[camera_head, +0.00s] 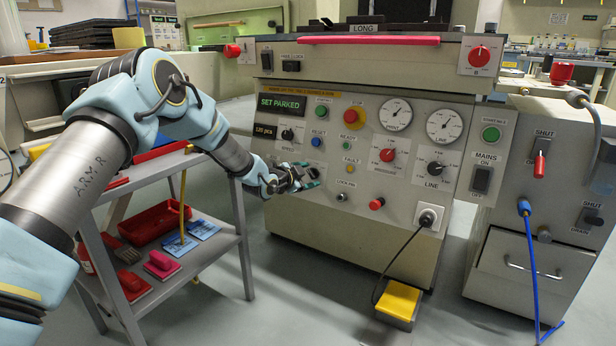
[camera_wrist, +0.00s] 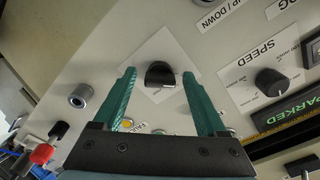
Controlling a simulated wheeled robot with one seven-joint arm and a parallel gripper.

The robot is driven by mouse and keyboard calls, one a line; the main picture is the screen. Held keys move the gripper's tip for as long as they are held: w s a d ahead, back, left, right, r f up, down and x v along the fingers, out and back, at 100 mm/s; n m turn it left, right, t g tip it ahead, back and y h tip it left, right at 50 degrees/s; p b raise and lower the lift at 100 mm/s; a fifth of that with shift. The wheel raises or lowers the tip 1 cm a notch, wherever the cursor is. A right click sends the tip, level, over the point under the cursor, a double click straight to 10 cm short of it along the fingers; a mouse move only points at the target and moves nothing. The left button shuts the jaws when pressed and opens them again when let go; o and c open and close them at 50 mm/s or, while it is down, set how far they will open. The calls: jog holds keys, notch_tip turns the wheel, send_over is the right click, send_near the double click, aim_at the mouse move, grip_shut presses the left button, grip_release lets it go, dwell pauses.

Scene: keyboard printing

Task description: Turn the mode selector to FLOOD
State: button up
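In the wrist view a black knob (camera_wrist: 160,74) sits on a pale square plate on the machine's front panel. It appears to be the mode selector; no lettering on its plate is readable. My gripper (camera_wrist: 158,80) is open, with its teal fingers on either side of the knob and visible gaps to it. I cannot tell how far the fingertips are from the panel. In the head view my gripper (camera_head: 306,176) is at the panel's lower left, below the speed knob (camera_head: 287,134), and hides the black knob.
The SPEED knob (camera_wrist: 272,82) and a silver lock (camera_wrist: 80,95) flank the black knob in the wrist view. A red knob (camera_head: 377,203) and a plugged socket (camera_head: 427,217) are further right on the panel. A grey trolley (camera_head: 228,243) stands beneath my arm.

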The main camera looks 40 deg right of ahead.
grip_shut()
dwell(0.4)
jog(key=shift+m, duration=0.3)
jog(key=m, duration=0.3)
jog(key=shift+b, duration=0.4)
jog(key=shift+m+b, duration=0.8)
jog(key=shift+m, duration=1.9)
jog(key=shift+w, duration=0.1)
jog(key=shift+o, duration=0.5)
grip_release()
jog(key=shift+r, duration=0.1)
